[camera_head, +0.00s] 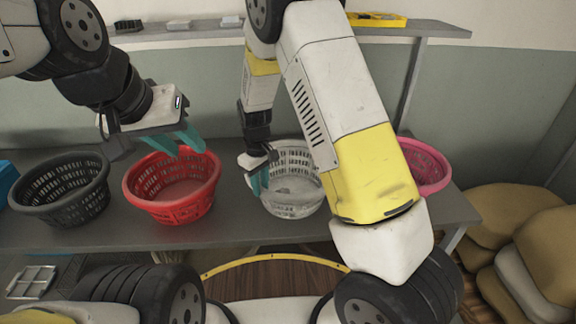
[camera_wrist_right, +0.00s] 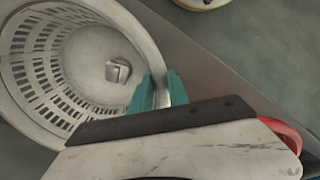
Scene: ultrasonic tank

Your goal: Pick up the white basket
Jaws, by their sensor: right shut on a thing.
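The white basket (camera_head: 294,203) stands upright on the grey table, partly hidden behind my right arm. In the right wrist view the white basket (camera_wrist_right: 50,75) fills the left side, with a small grey piece on its inner floor. My right gripper (camera_head: 258,182) is at the basket's left rim, its teal fingers shut on the rim. The fingers (camera_wrist_right: 158,92) also show on the rim in the right wrist view.
The red basket (camera_head: 172,205) stands left of the white one, and a black basket (camera_head: 62,205) farther left. A pink basket (camera_head: 428,168) stands to the right, partly behind my right arm. A shelf (camera_head: 440,29) runs along the wall behind. Brown and white sacks (camera_head: 520,220) lie at the far right.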

